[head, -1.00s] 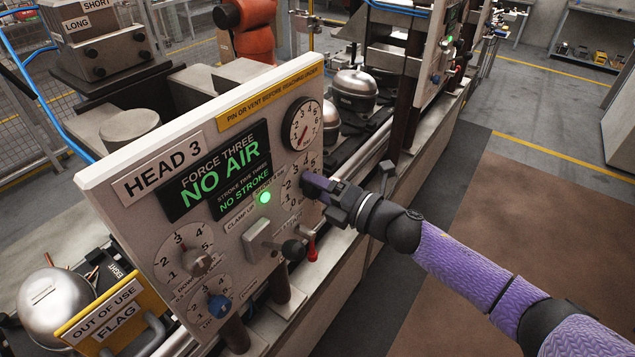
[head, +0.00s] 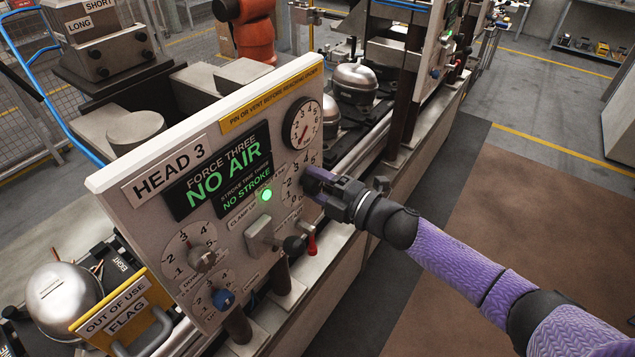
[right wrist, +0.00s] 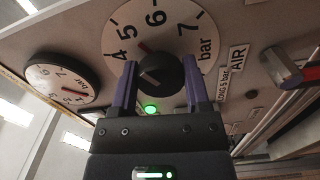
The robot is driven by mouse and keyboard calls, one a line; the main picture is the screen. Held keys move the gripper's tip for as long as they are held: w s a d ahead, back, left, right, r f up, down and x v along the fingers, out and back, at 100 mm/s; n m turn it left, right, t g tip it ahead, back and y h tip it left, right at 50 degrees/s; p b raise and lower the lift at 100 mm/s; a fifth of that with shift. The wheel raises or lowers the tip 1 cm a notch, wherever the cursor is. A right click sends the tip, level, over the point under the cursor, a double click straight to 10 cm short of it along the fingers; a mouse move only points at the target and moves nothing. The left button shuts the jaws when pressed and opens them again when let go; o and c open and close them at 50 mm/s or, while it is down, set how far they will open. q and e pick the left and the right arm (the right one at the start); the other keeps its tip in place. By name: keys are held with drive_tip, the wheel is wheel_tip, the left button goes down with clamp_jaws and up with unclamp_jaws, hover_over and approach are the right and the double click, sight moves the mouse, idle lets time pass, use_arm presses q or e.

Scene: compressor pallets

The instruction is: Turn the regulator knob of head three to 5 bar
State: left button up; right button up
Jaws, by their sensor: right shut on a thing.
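The HEAD 3 panel (head: 165,235) stands tilted in the head view, its screen reading NO AIR and NO STROKE. My right gripper (head: 312,180) is at the dial (head: 291,194) on its right side and hides the knob there. In the right wrist view the gripper (right wrist: 158,85) is shut on the dark round knob (right wrist: 160,74), one finger on each side. Its dial (right wrist: 170,30) shows 4 to 7 and "bar". A red mark above the knob points up-left, near the 5; its exact reading is unclear. My left gripper is not in view.
A round gauge (head: 302,124) with a red needle sits above the dial. Below are a black-knobbed lever (head: 294,245), a red handle (head: 312,243), another dial knob (head: 202,259) and a blue knob (head: 223,299). An OUT OF USE flag (head: 120,310) stands at left.

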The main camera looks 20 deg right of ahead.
drive_tip(key=o, duration=1.3)
drive_tip(key=v, duration=1)
drive_tip(key=shift+b, duration=0.4)
